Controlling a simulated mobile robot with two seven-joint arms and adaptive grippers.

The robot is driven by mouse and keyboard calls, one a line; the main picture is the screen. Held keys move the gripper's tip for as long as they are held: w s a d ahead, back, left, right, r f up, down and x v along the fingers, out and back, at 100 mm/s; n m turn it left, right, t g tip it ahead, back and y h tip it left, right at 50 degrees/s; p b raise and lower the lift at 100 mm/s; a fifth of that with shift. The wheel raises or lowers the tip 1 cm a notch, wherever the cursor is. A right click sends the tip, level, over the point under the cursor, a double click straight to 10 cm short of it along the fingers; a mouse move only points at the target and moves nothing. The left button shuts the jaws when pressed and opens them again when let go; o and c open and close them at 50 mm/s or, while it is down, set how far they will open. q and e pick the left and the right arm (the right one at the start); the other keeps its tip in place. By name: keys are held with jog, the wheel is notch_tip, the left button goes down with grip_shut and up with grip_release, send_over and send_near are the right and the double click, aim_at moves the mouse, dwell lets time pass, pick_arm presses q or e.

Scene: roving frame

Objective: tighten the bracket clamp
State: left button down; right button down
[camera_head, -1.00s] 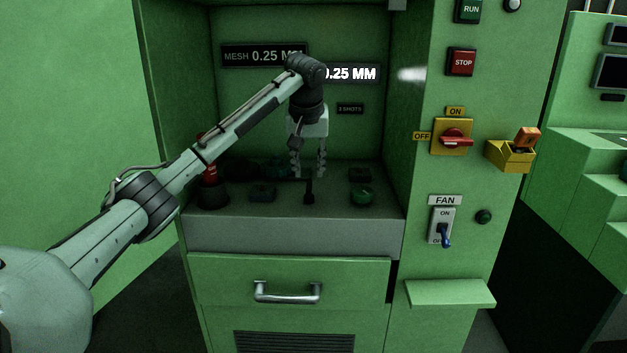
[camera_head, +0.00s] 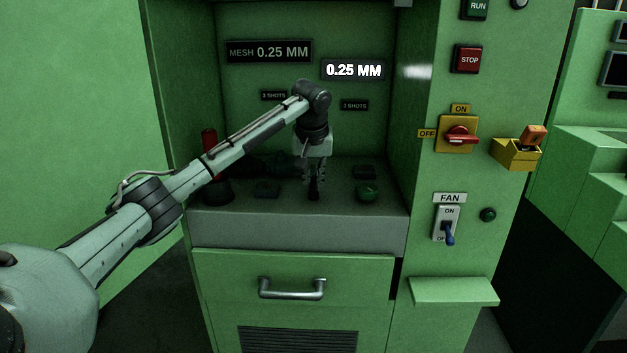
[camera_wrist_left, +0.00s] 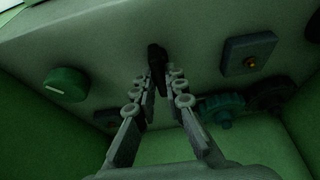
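A short black lever (camera_head: 314,191), which I take to be the bracket clamp, stands at the middle of the grey ledge's front. In the left wrist view this lever (camera_wrist_left: 157,63) rises between the fingers. My left gripper (camera_head: 315,180) points down over it, one finger on each side. In the left wrist view the fingers (camera_wrist_left: 164,88) are apart. The lever lies near the left one; whether they touch is unclear. The right gripper is out of view.
A green knob (camera_head: 367,194) and a dark block are right of the lever. A dark block (camera_head: 267,189) and a red-topped post (camera_head: 209,155) are left. A drawer handle (camera_head: 292,289) sticks out below. Dark gears (camera_wrist_left: 222,106) show in the left wrist view.

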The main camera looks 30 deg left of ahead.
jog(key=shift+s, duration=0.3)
